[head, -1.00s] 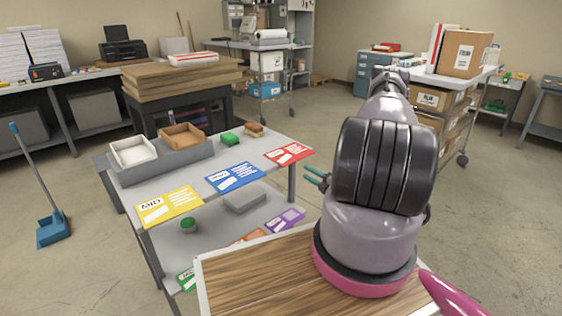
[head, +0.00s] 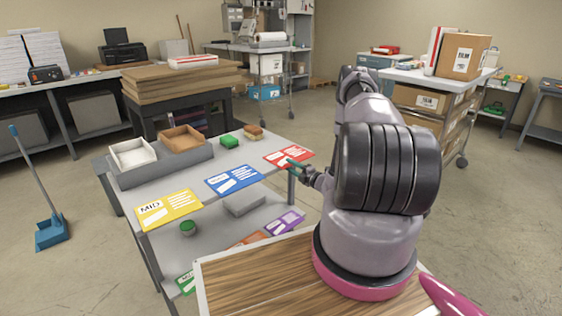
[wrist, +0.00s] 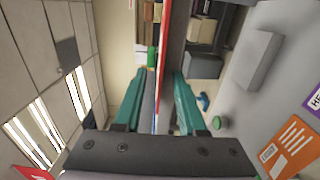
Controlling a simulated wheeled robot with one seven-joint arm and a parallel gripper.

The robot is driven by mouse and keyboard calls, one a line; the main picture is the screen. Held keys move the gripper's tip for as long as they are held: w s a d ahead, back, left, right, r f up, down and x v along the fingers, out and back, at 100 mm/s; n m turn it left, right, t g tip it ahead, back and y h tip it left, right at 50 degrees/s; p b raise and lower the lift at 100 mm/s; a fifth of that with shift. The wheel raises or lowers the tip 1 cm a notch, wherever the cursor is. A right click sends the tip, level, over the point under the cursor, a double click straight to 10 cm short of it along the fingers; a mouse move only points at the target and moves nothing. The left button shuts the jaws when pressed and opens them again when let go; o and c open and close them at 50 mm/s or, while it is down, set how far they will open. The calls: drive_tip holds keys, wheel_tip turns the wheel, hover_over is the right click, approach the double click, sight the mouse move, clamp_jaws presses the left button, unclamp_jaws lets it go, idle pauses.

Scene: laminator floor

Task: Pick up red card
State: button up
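The red card (head: 277,154) lies flat at the right front corner of the grey table's top, reaching to the table edge. My gripper (head: 298,164) is at that edge, with a teal finger showing over the card's near part. In the wrist view the red card (wrist: 164,45) is seen nearly edge-on as a thin red strip between the two teal fingers of my gripper (wrist: 160,85). The fingers are apart, one on each side of the strip, and do not visibly pinch it.
A blue card (head: 233,178) and a yellow card (head: 168,208) lie along the same table edge (head: 236,196). The lower shelf holds a purple card (head: 284,222).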

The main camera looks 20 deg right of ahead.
drive_tip(key=shift+c, duration=0.3)
clamp_jaws()
idle(1.1)
